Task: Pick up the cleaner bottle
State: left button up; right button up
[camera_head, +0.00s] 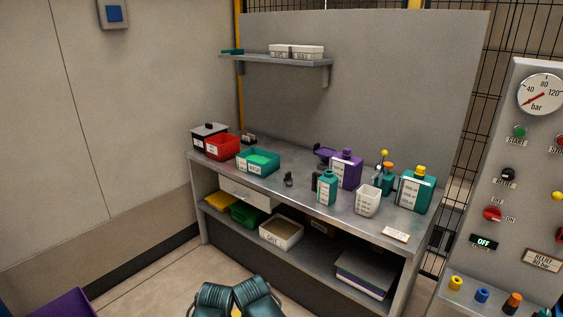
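Several bottles stand upright on the workbench, and their labels are too small to read, so I cannot tell which is the cleaner bottle. A purple bottle (347,170) with a white label stands towards the back. A teal bottle with a yellow cap (416,192) stands at the right end. A smaller teal bottle (327,188) stands nearer the front edge. A teal container with an orange top (388,180) is partly hidden between the others. Neither of my grippers can be made out in this view.
The grey workbench (300,204) also holds a white cup (368,201), a green tray (258,161) and a red bin (222,147). A shelf (290,61) hangs above. A control panel (514,190) stands at right. Unclear dark green ribbed shapes (214,300) cross the bottom edge.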

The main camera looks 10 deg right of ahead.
aim_at(326, 190)
jog(key=i, duration=1.15)
jog(key=u, duration=0.05)
